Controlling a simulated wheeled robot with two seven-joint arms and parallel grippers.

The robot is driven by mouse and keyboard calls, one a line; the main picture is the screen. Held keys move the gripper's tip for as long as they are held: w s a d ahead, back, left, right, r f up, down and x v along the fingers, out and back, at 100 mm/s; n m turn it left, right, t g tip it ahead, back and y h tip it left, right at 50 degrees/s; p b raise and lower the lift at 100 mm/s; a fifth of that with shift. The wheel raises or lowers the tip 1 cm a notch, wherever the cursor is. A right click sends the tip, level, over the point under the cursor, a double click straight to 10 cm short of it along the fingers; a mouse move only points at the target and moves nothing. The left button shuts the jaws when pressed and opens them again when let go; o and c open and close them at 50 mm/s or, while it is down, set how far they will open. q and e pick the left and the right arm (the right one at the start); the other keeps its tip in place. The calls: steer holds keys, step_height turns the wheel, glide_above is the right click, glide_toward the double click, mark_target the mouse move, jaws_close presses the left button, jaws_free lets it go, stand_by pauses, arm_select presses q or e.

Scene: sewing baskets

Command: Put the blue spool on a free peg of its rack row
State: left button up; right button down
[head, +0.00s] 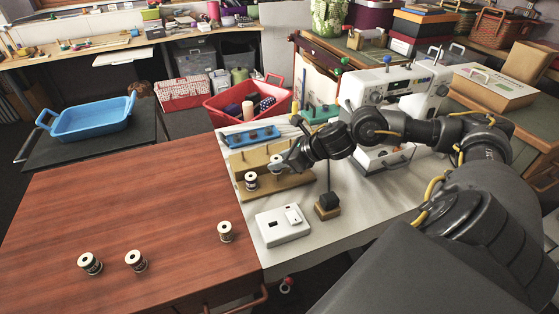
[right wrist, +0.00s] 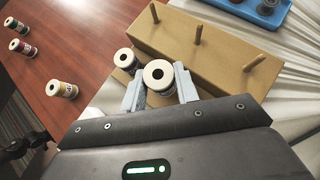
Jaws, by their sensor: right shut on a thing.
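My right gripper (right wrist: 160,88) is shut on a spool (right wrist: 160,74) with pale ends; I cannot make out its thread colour. In the head view the gripper (head: 279,164) holds this spool at the tan wooden rack (head: 290,184). Three bare upright pegs (right wrist: 198,33) of the rack show in the right wrist view. A dark-threaded spool (right wrist: 126,59) stands close beside the held one; in the head view it is at the rack's left front (head: 250,181). I cannot tell whether the held spool is on a peg. My left gripper is not in view.
Three loose spools (head: 136,260) stand on the red-brown table (head: 150,200). A blue holder (head: 250,137) with spools is behind the rack. A white box (head: 283,226) and a small stand (head: 328,206) are in front. The sewing machine (head: 395,90) stands right.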

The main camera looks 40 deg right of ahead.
mark_target(280, 172)
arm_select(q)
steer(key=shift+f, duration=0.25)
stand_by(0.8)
